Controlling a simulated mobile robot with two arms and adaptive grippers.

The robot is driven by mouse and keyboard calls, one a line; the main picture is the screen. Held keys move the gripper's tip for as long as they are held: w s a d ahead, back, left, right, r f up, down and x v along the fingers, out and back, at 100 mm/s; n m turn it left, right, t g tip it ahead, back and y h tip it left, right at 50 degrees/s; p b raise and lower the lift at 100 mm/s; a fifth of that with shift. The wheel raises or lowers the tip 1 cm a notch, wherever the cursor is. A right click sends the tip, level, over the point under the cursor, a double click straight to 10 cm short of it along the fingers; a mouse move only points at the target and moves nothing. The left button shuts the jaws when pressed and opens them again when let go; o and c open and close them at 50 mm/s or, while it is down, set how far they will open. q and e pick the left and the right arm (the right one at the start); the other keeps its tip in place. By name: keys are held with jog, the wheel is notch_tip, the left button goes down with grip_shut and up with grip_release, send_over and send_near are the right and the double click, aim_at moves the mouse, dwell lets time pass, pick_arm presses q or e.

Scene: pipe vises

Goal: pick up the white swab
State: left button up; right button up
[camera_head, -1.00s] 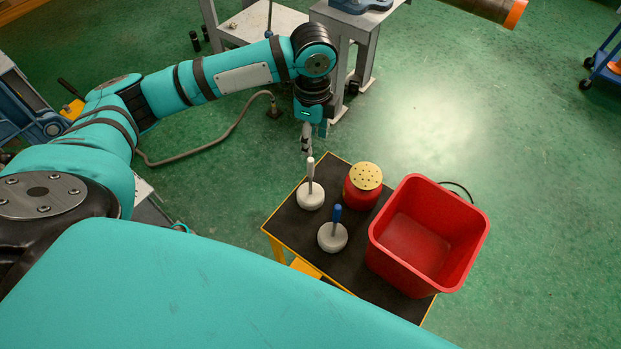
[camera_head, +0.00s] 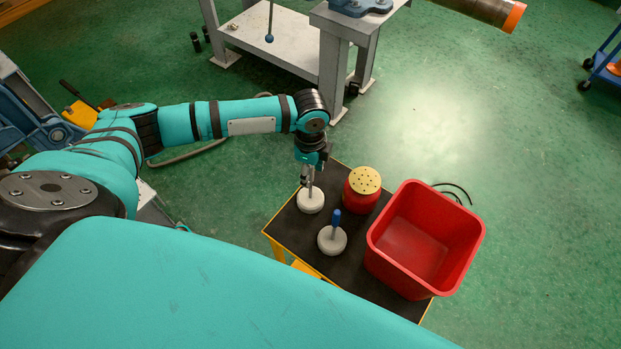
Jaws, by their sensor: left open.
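The white swab (camera_head: 311,201) stands upright on the dark-topped cart at its left side, with a round white base and a thin handle. My left gripper (camera_head: 308,181) is directly over it, pointing down, with its open fingers at the handle. The top of the handle is hidden by the gripper, and I cannot tell whether the fingers touch it. A second swab, grey with a blue handle (camera_head: 333,238), stands just below and to the right of it. My right gripper is not in view.
A red can with a perforated yellow lid (camera_head: 363,188) stands right of the white swab. A large empty red bin (camera_head: 426,239) takes the cart's right side. The cart (camera_head: 289,227) has a yellow edge. A grey metal stand (camera_head: 275,45) is behind, with open green floor around.

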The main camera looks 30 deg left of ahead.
pick_arm(q)
grip_shut()
jog(key=shift+r, duration=0.1)
